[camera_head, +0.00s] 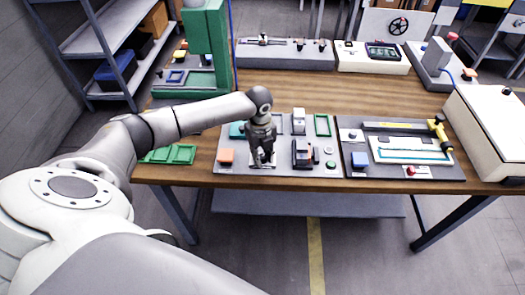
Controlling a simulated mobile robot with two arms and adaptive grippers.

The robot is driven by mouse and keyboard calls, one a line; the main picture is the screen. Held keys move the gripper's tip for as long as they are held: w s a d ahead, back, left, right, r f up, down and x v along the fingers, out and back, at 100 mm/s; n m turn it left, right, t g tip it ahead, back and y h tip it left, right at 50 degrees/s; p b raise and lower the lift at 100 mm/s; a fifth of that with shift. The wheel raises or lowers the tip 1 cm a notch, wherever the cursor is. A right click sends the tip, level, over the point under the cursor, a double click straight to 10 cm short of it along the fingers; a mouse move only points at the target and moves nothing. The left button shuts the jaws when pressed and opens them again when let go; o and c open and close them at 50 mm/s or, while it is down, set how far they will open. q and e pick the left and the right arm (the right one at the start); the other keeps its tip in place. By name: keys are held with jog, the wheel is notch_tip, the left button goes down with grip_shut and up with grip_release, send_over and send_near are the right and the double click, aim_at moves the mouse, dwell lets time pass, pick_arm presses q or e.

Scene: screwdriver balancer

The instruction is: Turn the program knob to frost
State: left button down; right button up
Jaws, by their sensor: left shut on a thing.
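My left gripper (263,158) points down at the grey panel (240,169) at the table's front edge. Its fingers are shut on a small part above a pale plate (263,165), which I take to be the program knob. The fingers hide the knob itself, so I cannot read its setting or any frost mark. My right gripper is not in view.
A second panel (357,131) with a yellow-handled tool (438,127) lies further right. A green machine (206,40) stands behind left. Bare wood (350,96) lies behind the panels.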

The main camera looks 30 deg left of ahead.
aim_at(261, 156)
pick_arm(q)
jog(key=shift+m, duration=1.5)
jog(key=c, duration=1.2)
grip_release()
jog(key=shift+r, duration=0.1)
jog(key=r, duration=1.1)
jog(key=shift+s+a+r, duration=0.15)
jog(key=shift+a+r, duration=0.1)
jog(key=shift+r, duration=0.15)
